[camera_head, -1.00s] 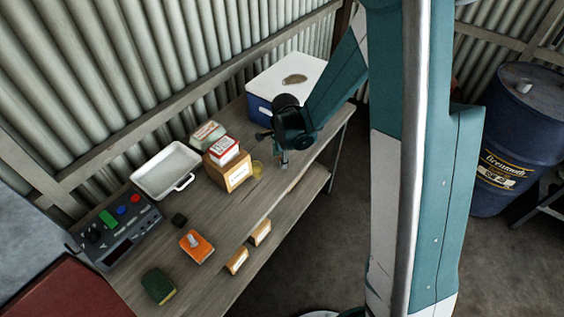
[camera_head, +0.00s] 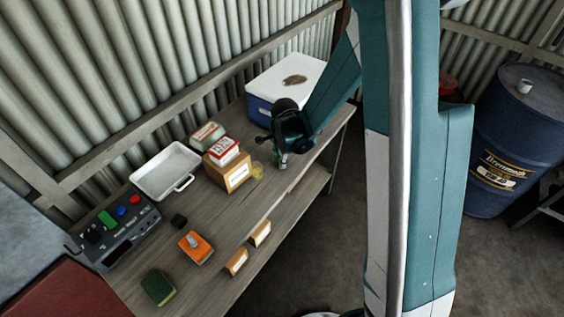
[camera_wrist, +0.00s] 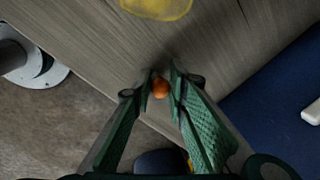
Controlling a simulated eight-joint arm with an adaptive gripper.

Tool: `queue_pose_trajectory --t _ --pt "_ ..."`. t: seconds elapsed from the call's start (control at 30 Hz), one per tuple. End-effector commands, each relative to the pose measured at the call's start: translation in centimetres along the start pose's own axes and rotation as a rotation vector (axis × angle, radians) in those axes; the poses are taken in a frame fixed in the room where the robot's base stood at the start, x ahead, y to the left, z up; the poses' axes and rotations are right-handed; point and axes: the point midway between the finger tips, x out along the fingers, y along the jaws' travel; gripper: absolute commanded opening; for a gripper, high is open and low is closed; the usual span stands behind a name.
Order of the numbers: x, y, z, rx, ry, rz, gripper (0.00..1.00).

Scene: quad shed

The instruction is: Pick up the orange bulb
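The orange bulb (camera_wrist: 160,88) is small and round. In the wrist view it sits between my two fingertips, with little or no gap on either side. My gripper (camera_wrist: 162,80) is drawn in close around it and looks shut on it. In the head view my gripper (camera_head: 282,162) points down near the front edge of the wooden bench (camera_head: 222,218), right of the cardboard box. The bulb cannot be made out there. Whether it touches the bench is unclear.
A translucent yellow container (camera_wrist: 157,8) stands close by, beside the cardboard box (camera_head: 228,174) with a red-and-white box (camera_head: 224,151) on it. A blue cooler (camera_head: 260,110) with a white lid stands behind my gripper. A white tray (camera_head: 166,171) lies farther left.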

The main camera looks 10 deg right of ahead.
Motion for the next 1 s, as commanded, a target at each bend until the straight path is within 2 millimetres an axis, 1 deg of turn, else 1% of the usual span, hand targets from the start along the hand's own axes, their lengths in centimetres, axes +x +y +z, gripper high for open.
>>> queue_pose_trajectory --t 0.4,0.57,0.77,1.0 --pt "0.0 0.0 0.0 0.000 0.000 0.000 0.09" --pt "-0.3 -0.1 0.0 0.000 0.000 0.000 0.09" --pt "-1.5 -0.2 0.0 0.000 0.000 0.000 0.09" --pt "-4.2 -0.7 0.0 0.000 0.000 0.000 0.09"
